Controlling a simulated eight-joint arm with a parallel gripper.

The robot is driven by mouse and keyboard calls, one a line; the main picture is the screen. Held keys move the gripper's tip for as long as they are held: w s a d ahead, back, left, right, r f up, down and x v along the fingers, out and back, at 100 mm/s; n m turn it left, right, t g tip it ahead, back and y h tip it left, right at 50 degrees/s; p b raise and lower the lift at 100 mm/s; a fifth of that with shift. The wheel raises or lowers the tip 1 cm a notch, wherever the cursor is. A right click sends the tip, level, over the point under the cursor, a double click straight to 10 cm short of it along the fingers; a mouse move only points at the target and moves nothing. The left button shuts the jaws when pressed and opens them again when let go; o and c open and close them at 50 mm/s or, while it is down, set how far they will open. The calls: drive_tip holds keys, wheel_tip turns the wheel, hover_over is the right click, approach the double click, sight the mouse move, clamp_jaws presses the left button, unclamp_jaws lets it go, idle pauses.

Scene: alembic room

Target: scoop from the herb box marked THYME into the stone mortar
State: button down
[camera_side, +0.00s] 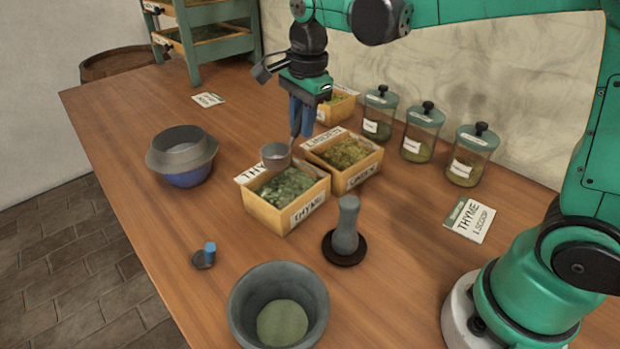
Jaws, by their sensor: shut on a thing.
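The herb box marked THYME (281,212) is a wooden box of dark green herb in the middle of the table. My gripper (301,122) points down, with its blue fingers shut on the handle of a small grey metal scoop (275,163). The scoop's bowl is at the back of the THYME box, seemingly just above the herb; I cannot tell whether it touches, and its inside is hard to make out. The stone mortar (240,310) stands at the near edge of the view, with a flat green patch at its bottom.
A LINDEN box (358,180) stands right beside the THYME box, with another herb box (340,107) behind. A pestle (346,225) stands on a dark round base. Lidded jars (420,135), a blue bowl with a sieve (183,155), a small blue-handled item (208,254) and a THYME 1 SCOOP card (469,220) surround them.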

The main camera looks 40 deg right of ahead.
drive_tip(key=shift+a+f, duration=0.1)
drive_tip(key=shift+f, duration=4.65)
drive_tip(key=shift+d, duration=0.2)
drive_tip(key=shift+w+d, duration=0.1)
drive_tip(key=shift+d, duration=0.95)
wheel_tip(320, 180, up, 8)
drive_tip(key=shift+r, duration=0.2)
drive_tip(key=shift+a, duration=0.1)
